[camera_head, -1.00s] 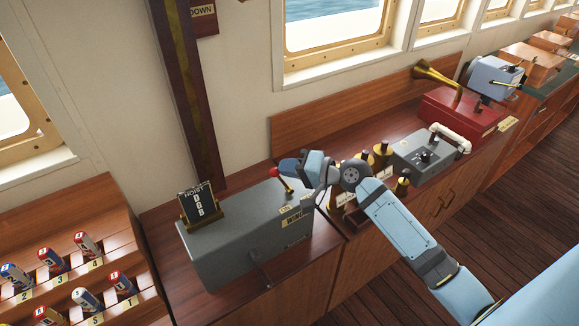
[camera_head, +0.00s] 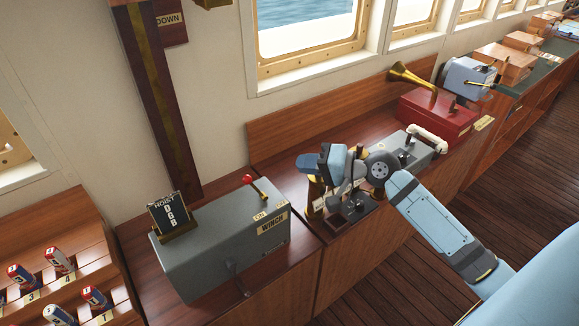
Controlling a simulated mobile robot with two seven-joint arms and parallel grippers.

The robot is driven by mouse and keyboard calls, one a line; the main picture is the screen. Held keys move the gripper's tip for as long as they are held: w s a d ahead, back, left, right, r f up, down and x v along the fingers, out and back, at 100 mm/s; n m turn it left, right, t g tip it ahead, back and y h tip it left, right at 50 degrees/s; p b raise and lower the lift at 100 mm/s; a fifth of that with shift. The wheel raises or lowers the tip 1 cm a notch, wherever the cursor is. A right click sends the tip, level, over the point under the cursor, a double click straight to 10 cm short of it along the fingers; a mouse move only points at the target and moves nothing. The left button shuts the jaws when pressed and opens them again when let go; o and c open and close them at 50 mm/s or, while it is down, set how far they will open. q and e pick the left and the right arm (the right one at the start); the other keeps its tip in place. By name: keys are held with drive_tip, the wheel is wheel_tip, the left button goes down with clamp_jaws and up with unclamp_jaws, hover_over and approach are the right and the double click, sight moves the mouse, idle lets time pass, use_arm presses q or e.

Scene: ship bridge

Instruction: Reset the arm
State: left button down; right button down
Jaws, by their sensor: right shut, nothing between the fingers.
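My right arm comes in from the lower right. My right gripper (camera_head: 307,163) is shut and empty, above the counter to the right of the winch box. It is apart from the winch lever (camera_head: 256,187), which has a red knob and stands up from the grey winch box (camera_head: 215,253). A small black hoist sign (camera_head: 170,214) stands on the box's left end. My left gripper is not in view.
Brass-topped fittings (camera_head: 314,195) stand under and beside my gripper, partly hidden. Behind them are a grey box with a white handle (camera_head: 427,138) and a red box (camera_head: 436,117) with a brass horn (camera_head: 411,76).

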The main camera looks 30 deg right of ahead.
drive_tip(key=shift+s+d+r, duration=0.15)
drive_tip(key=shift+s+d, duration=0.1)
drive_tip(key=shift+s, duration=0.05)
idle(0.4)
drive_tip(key=s+a+f+n+h, duration=0.2)
drive_tip(key=s+f, duration=0.1)
drive_tip(key=f, duration=0.6)
drive_tip(key=s+a+f+n+h, duration=0.1)
drive_tip(key=s+a+f+h, duration=0.2)
drive_tip(key=f, duration=0.6)
drive_tip(key=s+a+f+n+g+h, duration=0.1)
drive_tip(key=s+a+f+n, duration=0.5)
drive_tip(key=s+a+f, duration=0.2)
drive_tip(key=s+f, duration=0.2)
drive_tip(key=s, duration=0.2)
drive_tip(key=shift+s+a+f+n, duration=0.15)
drive_tip(key=shift+s+a+n, duration=0.1)
drive_tip(key=shift+n, duration=0.15)
